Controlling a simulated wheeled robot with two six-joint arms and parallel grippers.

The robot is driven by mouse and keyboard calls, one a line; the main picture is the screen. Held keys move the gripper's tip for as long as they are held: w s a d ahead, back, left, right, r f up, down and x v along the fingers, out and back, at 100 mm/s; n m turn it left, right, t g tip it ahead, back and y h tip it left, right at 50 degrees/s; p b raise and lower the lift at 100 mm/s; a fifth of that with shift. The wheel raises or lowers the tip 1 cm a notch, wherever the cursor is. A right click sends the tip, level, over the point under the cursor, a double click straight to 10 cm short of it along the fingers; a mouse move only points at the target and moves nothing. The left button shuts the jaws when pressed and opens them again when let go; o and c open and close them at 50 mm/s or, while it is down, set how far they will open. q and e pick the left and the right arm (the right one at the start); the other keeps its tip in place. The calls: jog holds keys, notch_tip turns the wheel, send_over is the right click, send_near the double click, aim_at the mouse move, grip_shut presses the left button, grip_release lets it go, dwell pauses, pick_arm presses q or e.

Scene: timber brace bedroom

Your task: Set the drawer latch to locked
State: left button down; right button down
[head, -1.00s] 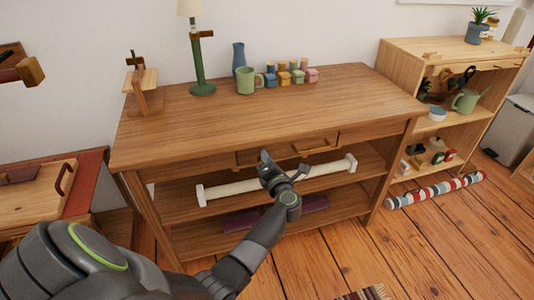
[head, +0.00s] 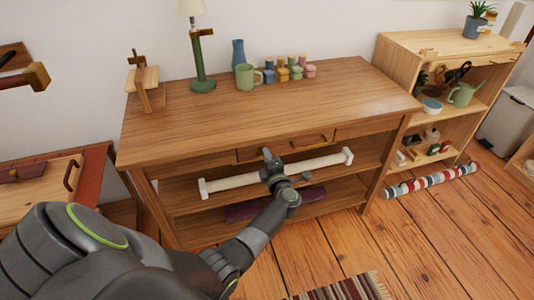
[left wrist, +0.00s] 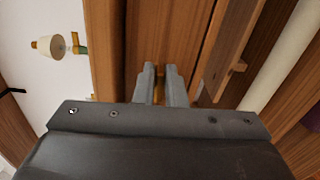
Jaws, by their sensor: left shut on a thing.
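The wooden desk (head: 250,108) has a drawer (head: 290,147) in its front, with a wooden bar handle (head: 309,141). My left gripper (head: 268,158) is at the drawer front, left of the handle. In the left wrist view, its two fingers (left wrist: 161,80) are closed around a small brass-coloured piece, seemingly the latch (left wrist: 160,73). Most of that piece is hidden between the fingers, so I cannot tell its setting. In the head view the gripper covers it. My right gripper is in neither view.
A white bar (head: 322,163) spans the shelf below the drawer, close behind my left gripper. A striped rug (head: 345,288) and a striped roll (head: 430,180) lie on the floor.

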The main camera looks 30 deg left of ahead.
pick_arm(q)
jog(key=shift+m, duration=0.4)
dwell(0.3)
jog(key=c, duration=1.5)
grip_release()
jog(key=shift+f, duration=0.1)
